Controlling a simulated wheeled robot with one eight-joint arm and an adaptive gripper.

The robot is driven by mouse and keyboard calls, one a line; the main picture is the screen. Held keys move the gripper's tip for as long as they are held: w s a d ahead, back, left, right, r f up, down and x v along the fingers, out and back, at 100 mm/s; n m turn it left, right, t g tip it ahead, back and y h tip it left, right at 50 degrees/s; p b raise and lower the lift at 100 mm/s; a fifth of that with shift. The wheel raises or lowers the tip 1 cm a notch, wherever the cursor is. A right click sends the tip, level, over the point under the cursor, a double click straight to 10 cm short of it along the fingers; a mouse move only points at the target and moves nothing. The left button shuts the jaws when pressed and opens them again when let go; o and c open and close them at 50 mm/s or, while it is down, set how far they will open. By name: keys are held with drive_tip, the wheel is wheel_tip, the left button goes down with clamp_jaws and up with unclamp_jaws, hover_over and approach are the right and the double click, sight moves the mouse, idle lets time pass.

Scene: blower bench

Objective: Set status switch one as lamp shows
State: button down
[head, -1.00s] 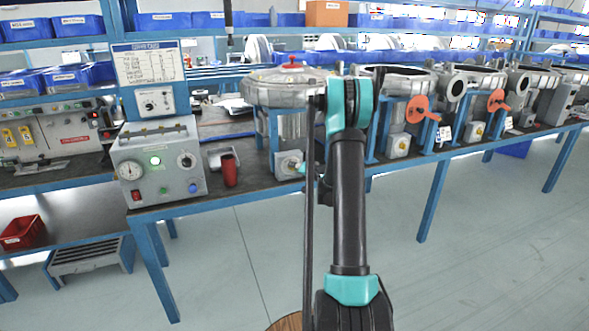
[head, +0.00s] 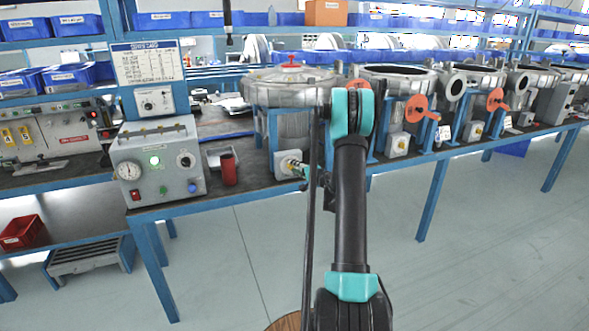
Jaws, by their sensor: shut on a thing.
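A small pale switch box (head: 280,165) sits on the bench's front under the first blower (head: 290,90). My gripper (head: 297,168) is at the front of this switch box, shut on its knob. The gripper's fingers cover the knob, so its setting cannot be read.
A red cylinder (head: 228,169) stands between the control box and the switch box. More blowers with orange handwheels (head: 418,106) and similar switch boxes (head: 397,144) line the bench to the right. The floor in front (head: 470,255) is clear.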

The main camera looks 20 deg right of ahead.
idle(0.4)
drive_tip(key=c, duration=1.2)
unclamp_jaws()
drive_tip(key=v, duration=1.2)
drive_tip(key=shift+s+f, duration=0.1)
drive_tip(key=shift+f, duration=0.05)
